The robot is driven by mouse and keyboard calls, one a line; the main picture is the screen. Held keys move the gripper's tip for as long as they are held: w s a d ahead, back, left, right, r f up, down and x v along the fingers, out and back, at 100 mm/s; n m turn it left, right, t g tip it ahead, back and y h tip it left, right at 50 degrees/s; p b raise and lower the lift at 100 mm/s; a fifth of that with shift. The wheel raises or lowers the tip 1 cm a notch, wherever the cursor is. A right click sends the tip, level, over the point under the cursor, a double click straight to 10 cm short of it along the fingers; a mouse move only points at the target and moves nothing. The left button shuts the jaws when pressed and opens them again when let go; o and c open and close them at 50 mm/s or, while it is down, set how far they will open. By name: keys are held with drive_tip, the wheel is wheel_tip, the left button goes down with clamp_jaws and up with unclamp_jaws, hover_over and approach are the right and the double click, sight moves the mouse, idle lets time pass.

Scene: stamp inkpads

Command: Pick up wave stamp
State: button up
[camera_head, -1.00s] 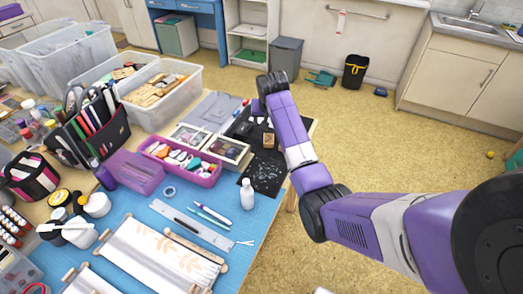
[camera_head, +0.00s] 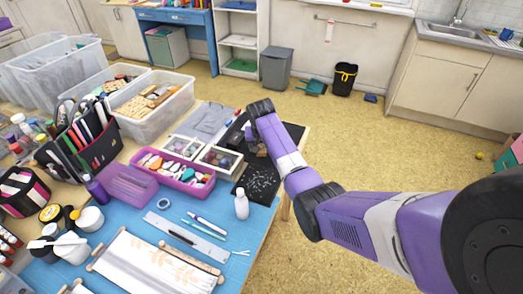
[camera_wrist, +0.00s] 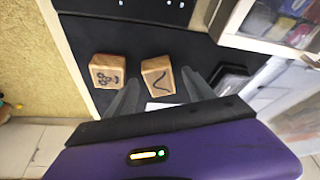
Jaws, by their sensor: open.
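The wave stamp (camera_wrist: 163,79) is a small wooden block with a black wavy line on its top, standing on a black mat in the wrist view. My gripper (camera_wrist: 160,76) is open, with its two grey fingers to the left and right of the wave stamp's near part. I cannot tell whether the fingers touch it or how high they are. A second wooden stamp (camera_wrist: 107,71) with a dark clustered print stands just left of it, outside the left finger. In the head view my gripper and wrist cover most of the stamps.
A dark case (camera_wrist: 232,78) lies close to the right finger. A clear-lidded box (camera_wrist: 270,22) is at the upper right. The mat's left edge meets the yellow floor. In the head view, a purple tray (camera_head: 176,170) and a white bottle (camera_head: 241,204) stand nearby.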

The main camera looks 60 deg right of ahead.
drive_tip(key=shift+f, duration=0.2)
clamp_jaws()
drive_tip(key=shift+r, duration=0.1)
wheel_tip(320, 180, up, 20)
idle(0.7)
